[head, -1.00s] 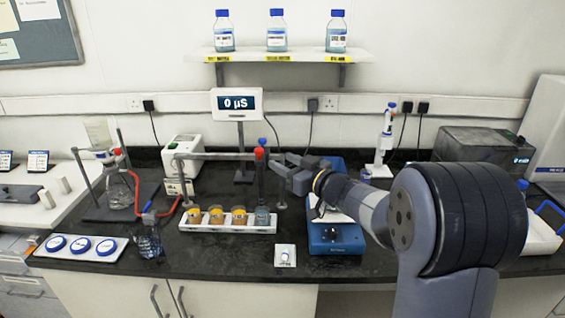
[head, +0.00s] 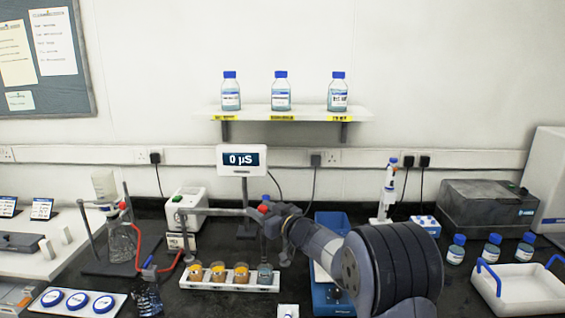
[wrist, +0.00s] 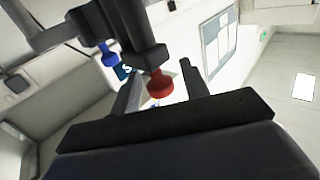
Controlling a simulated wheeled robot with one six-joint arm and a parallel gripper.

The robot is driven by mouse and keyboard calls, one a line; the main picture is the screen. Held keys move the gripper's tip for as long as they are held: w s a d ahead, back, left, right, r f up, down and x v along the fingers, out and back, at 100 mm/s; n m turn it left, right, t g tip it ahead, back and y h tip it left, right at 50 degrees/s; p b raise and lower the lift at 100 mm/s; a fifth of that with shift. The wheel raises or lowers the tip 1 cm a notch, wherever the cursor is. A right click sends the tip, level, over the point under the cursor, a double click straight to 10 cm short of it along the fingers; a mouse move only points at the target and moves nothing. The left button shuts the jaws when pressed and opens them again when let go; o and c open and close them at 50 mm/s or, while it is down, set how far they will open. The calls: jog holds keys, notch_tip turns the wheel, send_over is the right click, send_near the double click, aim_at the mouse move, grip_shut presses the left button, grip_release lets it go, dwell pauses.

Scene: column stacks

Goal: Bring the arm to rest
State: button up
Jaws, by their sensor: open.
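My gripper (head: 275,216) is over the bench, close to the column rack's horizontal bar (head: 222,211) and its red-topped piece (head: 263,209). My own arm covers part of the rack's right side. I see nothing gripped. Whether the jaws touch the rack cannot be told.
A white rack of several vials (head: 239,284) stands below the bar. A meter reading 0 µS (head: 241,159) stands behind. A blue device (head: 331,303) is partly behind my arm. A white tray (head: 520,290) and several blue-capped bottles (head: 493,249) are at the right.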

jog(key=shift+f, duration=0.5)
jog(key=shift+d, duration=0.1)
